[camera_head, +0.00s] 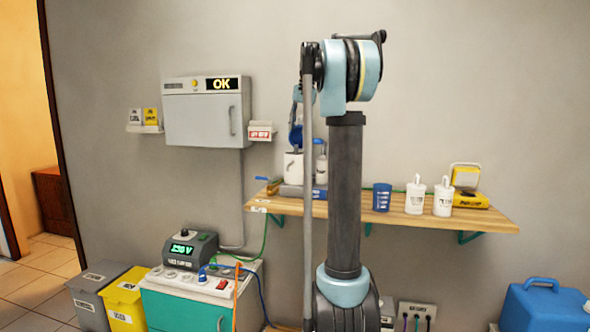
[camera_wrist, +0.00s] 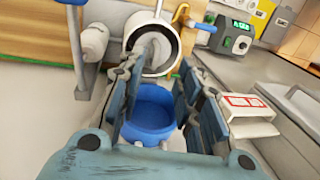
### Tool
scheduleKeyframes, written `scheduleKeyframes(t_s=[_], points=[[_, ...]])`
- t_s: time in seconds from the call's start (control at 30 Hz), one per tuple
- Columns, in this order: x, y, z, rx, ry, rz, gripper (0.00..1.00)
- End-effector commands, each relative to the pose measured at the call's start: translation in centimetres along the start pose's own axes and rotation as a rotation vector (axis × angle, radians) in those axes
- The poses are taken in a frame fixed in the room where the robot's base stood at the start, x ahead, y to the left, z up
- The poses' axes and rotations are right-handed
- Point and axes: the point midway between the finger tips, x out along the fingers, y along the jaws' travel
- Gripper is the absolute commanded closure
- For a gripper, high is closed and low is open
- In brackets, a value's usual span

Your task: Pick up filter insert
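A blue, round, cup-shaped piece, which looks like the filter insert (camera_wrist: 150,112), is between the two fingers of my gripper (camera_wrist: 160,88) in the wrist view. The fingers overlap its left and right sides and appear closed on it. In the head view the blue piece (camera_head: 296,137) is at my gripper, above a white canister (camera_head: 293,168) on the shelf; my arm hides part of this area. The canister's open round mouth (camera_wrist: 155,48) shows beyond the fingers in the wrist view.
The wooden shelf (camera_head: 350,212) also carries a blue slotted cup (camera_head: 382,197), two white bottles (camera_head: 415,198) and a yellow device (camera_head: 466,180). A grey wall cabinet (camera_head: 205,115) and a small bracket with a red label (camera_head: 261,132) are to the left.

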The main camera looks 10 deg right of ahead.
Motion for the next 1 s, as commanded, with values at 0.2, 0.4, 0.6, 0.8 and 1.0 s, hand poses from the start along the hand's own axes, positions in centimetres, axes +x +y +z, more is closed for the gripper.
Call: scheduleKeyframes(t_s=[0.2,0.4,0.6,0.8,1.0], points=[[1.2,0.0,0.0,0.0,0.0,0.0,0.68],[3.5,0.3,-0.4,0.0,0.0,0.0,0.68],[5.8,0.4,-0.5,0.0,0.0,0.0,0.68],[6.2,0.4,-0.5,0.0,0.0,0.0,0.68],[6.2,0.3,-0.5,0.0,0.0,0.0,0.86]])
